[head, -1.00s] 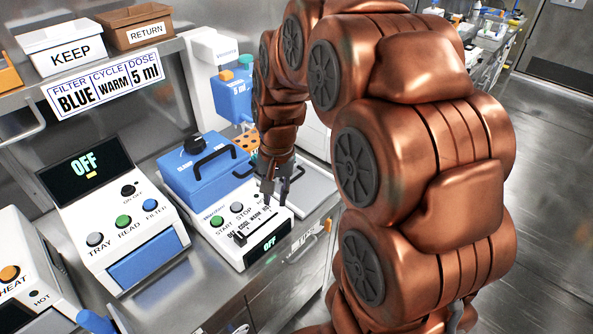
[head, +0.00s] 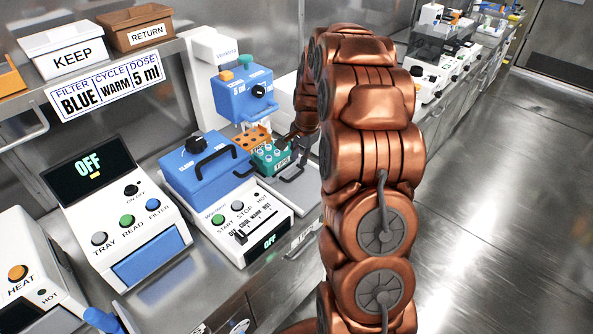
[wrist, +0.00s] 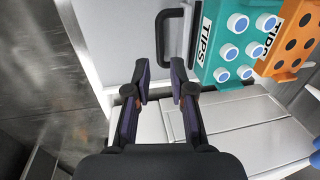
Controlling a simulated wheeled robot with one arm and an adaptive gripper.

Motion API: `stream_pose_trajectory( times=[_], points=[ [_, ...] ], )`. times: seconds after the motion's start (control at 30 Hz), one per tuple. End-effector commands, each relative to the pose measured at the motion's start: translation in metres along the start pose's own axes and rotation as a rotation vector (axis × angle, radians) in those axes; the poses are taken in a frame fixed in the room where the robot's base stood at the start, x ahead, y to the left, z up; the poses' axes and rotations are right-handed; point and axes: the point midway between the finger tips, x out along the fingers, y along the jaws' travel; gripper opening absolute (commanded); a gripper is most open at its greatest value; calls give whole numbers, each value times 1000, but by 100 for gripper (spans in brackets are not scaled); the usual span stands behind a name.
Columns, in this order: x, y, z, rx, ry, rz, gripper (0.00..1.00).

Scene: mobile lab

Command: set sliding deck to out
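The sliding deck (wrist: 120,38) is a pale grey plate with a black bar handle (wrist: 176,38), in the wrist view. A teal tips rack (wrist: 238,40) and an orange rack (wrist: 292,40) stand beside the handle. In the head view, the deck lies below the blue dispenser head (head: 245,92), partly hidden by my arm. My gripper (wrist: 160,82) is open, its two dark fingertips apart with nothing between them. The tips point towards the handle, just short of its near end. How far the deck is slid is hard to tell.
Left of the deck stand a blue-lidded machine (head: 205,170) with its display at OFF, and a reader (head: 115,220) also showing OFF. KEEP (head: 68,48) and RETURN (head: 135,27) bins sit on the shelf. Open floor (head: 480,230) lies at the right.

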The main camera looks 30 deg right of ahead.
Motion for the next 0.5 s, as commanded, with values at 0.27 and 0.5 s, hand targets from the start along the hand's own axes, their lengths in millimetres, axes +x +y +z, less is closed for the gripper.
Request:
stream_pose_trajectory(
  times=[0.27, 0.5],
  points=[
    [29, 0, 2, -1, -4, 3, 23],
    [58, 0, 1, -1, -2, 1, 23]
  ],
)
